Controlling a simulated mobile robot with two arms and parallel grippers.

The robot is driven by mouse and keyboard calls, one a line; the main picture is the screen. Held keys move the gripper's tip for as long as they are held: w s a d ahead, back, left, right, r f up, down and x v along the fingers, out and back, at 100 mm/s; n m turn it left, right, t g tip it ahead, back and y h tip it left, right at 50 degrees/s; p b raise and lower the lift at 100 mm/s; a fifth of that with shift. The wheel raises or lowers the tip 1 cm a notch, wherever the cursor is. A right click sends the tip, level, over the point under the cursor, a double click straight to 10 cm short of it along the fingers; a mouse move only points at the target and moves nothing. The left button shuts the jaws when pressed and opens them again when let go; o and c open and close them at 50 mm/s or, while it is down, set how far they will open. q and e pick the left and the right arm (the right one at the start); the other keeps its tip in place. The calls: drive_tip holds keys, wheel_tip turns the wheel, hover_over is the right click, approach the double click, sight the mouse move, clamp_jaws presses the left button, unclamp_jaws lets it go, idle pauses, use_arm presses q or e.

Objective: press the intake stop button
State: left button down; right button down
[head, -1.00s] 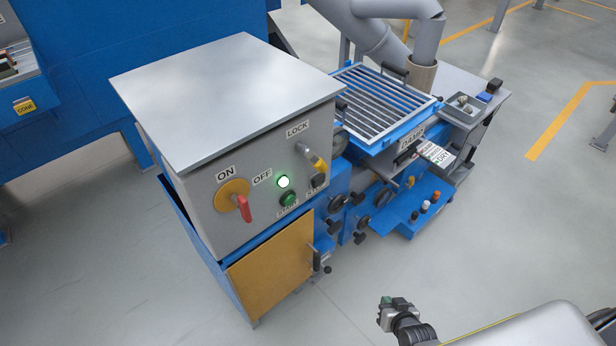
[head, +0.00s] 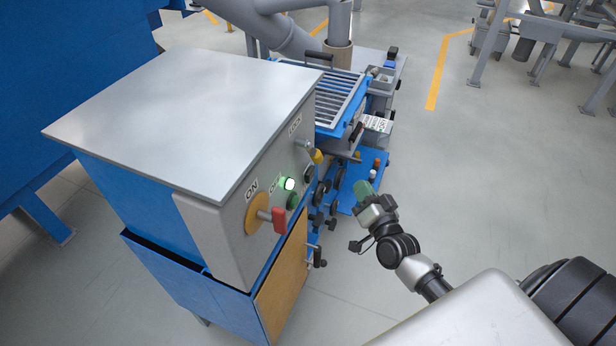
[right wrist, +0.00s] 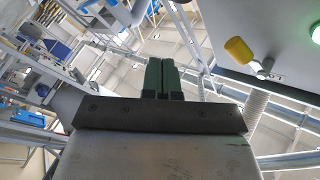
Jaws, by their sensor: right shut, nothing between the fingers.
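The grey control panel (head: 225,235) is seen at a slant in the head view. It has a glowing green lamp (head: 289,184), a green button (head: 293,201) below it and a dark button (head: 309,174) further along, which looks like the stop button; its label is unreadable here. My right gripper (head: 364,190), with green fingers, is shut and empty, in the air to the right of the panel and apart from it. Its shut fingers (right wrist: 161,76) also show in the right wrist view. The dark button cannot be made out there. My left gripper is not in view.
A red-handled switch (head: 278,219) juts from the panel near the ON label. A lock lever with a yellow part (head: 318,156) sits beside the dark button; its yellow end (right wrist: 238,50) shows in the right wrist view. A barred grate (head: 340,95) stands behind.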

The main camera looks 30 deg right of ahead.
sight(310, 175)
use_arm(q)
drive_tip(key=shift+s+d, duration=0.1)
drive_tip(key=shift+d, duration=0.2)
use_arm(e)
drive_tip(key=w+a, duration=0.5)
drive_tip(key=w, duration=0.1)
drive_tip(key=shift+w+a, duration=0.35)
idle(1.9)
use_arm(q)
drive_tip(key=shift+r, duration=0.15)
use_arm(e)
drive_tip(key=shift+w+a, duration=0.25)
drive_tip(key=shift+w, duration=0.05)
